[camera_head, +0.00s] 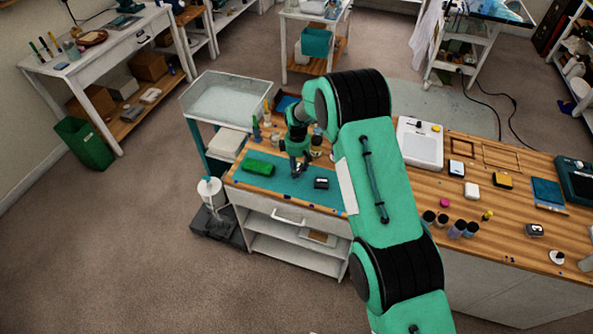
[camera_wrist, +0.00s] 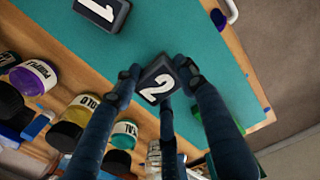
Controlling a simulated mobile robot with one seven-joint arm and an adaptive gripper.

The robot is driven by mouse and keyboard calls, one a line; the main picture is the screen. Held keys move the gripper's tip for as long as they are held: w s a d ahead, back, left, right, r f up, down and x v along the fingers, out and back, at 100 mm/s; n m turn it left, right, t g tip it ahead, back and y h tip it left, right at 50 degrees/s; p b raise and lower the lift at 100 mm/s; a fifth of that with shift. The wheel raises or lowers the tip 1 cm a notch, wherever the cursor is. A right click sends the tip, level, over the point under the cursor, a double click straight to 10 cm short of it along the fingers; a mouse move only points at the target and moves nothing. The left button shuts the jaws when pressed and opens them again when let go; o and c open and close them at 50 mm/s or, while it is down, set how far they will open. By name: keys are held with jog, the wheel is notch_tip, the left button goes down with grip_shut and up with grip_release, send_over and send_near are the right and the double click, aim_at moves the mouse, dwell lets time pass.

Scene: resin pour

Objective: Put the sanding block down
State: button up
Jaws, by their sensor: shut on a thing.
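My gripper (camera_head: 299,165) is over the teal mat (camera_head: 287,186) on the wooden bench. In the wrist view my gripper (camera_wrist: 160,76) is shut on a dark sanding block with a white number 2 (camera_wrist: 157,86), its fingers around the block's sides. I cannot tell whether the held block touches the mat. Another dark block, marked 1 (camera_wrist: 103,10), lies on the mat apart from the gripper; it also shows in the head view (camera_head: 321,183). In the head view the held block is mostly hidden by the fingers.
A green object (camera_head: 258,168) lies on the mat left of the gripper. Jars with labels, including a purple one (camera_wrist: 34,77), stand beside the mat. A block marked 3 (camera_head: 535,230) is far right on the bench. Bare mat lies in front of the gripper.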

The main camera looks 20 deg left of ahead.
jog(key=shift+w+a, duration=0.4)
jog(key=shift+w, duration=0.25)
jog(key=shift+f, duration=0.15)
jog(key=shift+f+p, duration=0.3)
jog(key=shift+f, duration=1.35)
jog(key=shift+f, duration=0.2)
jog(key=o, duration=1.2)
jog(key=shift+c, duration=0.2)
jog(key=shift+r, duration=0.2)
jog(key=shift+r+b, duration=0.6)
jog(key=shift+r, duration=5.4)
